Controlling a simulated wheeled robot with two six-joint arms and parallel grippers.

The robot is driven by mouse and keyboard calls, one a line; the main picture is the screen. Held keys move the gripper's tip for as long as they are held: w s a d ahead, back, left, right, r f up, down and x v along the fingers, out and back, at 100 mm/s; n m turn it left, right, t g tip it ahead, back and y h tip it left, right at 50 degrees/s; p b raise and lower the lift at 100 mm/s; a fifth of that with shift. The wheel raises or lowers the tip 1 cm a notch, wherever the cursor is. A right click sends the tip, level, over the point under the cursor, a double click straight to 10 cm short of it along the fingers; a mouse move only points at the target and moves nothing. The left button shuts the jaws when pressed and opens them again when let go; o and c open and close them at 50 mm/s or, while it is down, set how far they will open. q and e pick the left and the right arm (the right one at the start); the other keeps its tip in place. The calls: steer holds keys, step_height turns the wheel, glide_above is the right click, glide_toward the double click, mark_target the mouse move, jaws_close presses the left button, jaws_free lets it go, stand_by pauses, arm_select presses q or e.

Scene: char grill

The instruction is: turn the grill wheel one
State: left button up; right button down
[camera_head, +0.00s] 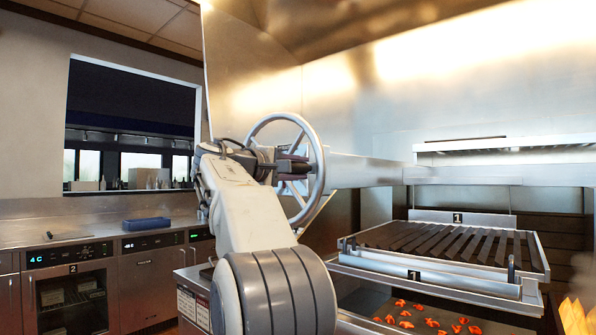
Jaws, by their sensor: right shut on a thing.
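The grill wheel (319,158) is a large grey metal ring with spokes, upright at the left end of a horizontal metal beam. My right gripper (294,166) is at the wheel, its dark fingers shut on part of it near the middle. The fingers and wrist hide the hub and some spokes, so the exact part held is hard to tell. The grill grate (440,242), with dark slanted bars in a metal frame, is to the right and carries labels reading 1. My left gripper is not in view.
Glowing orange coals (405,314) lie below the grate, and yellow flame-like shapes (577,318) show at the lower right corner. A counter with fridges (68,296) and a blue tray (146,224) stands at the left. A metal hood rises behind the wheel.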

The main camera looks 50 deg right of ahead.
steer(key=shift+w+f, duration=0.1)
steer(key=shift+f, duration=0.1)
steer(key=c, duration=0.6)
jaws_free()
steer(key=shift+o, duration=0.2)
steer(key=shift+r, duration=0.1)
steer(key=a+b, duration=0.1)
steer(key=a, duration=0.9)
steer(key=shift+a, duration=0.25)
